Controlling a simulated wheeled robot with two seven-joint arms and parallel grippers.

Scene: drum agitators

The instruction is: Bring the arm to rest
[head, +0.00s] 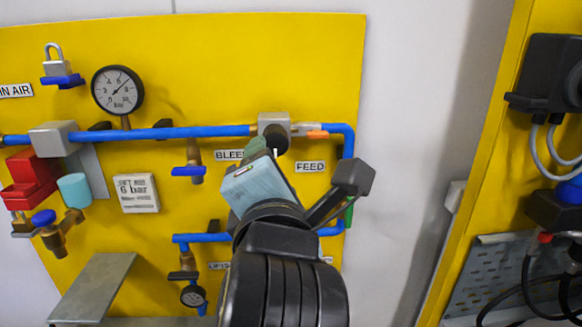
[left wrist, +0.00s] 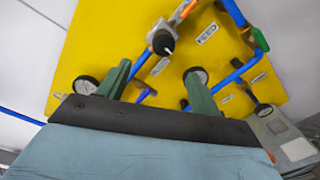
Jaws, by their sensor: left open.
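My left arm rises from the bottom middle of the head view in front of the yellow panel (head: 200,75). Its left gripper (head: 256,146) points at the panel, with green fingers partly hidden behind the pale blue-grey gripper body. In the left wrist view the two green fingers of the gripper (left wrist: 157,72) stand wide apart with nothing held between them. A black round knob (head: 278,138) on a grey block is just beyond the fingers in the head view. The knob also shows above the fingers in the left wrist view (left wrist: 163,43). My right gripper is in neither view.
Blue pipe (head: 190,132), a large gauge (head: 118,90), a padlock (head: 55,62), a red block (head: 30,180) and a grey shelf (head: 95,287) stand out from the panel. A yellow-framed station (head: 485,140) with cables is at right. Bare wall (head: 415,150) lies between.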

